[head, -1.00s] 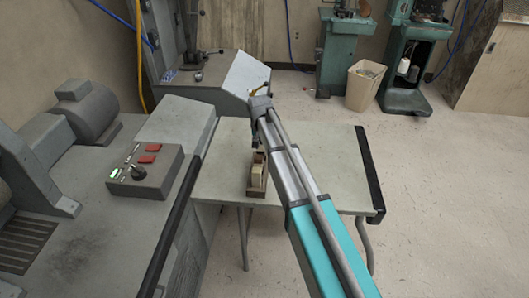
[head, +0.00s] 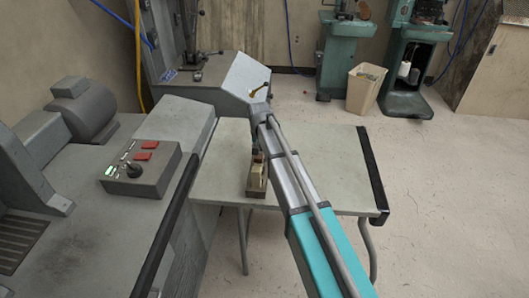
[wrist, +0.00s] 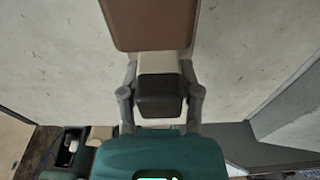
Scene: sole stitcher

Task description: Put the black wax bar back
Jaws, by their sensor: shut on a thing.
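My gripper (wrist: 161,93) is shut on the black wax bar (wrist: 158,97), a dark block with rounded corners seen between the two fingers in the wrist view. A cream block (wrist: 158,61) shows just past the bar, and beyond it lies a brown surface (wrist: 156,24). In the head view a brown wooden holder (head: 257,188) with a cream block in it stands on the small grey table (head: 330,170). My gripper is at the holder's far end, mostly hidden by my arm. I cannot tell whether the black bar touches the holder.
A grey machine bench with a control box (head: 143,170) stands to the left of the table. A grey machine with a sloped panel (head: 247,75) is behind it. The table to the right of my arm is bare. A waste bin (head: 365,90) stands on the floor behind.

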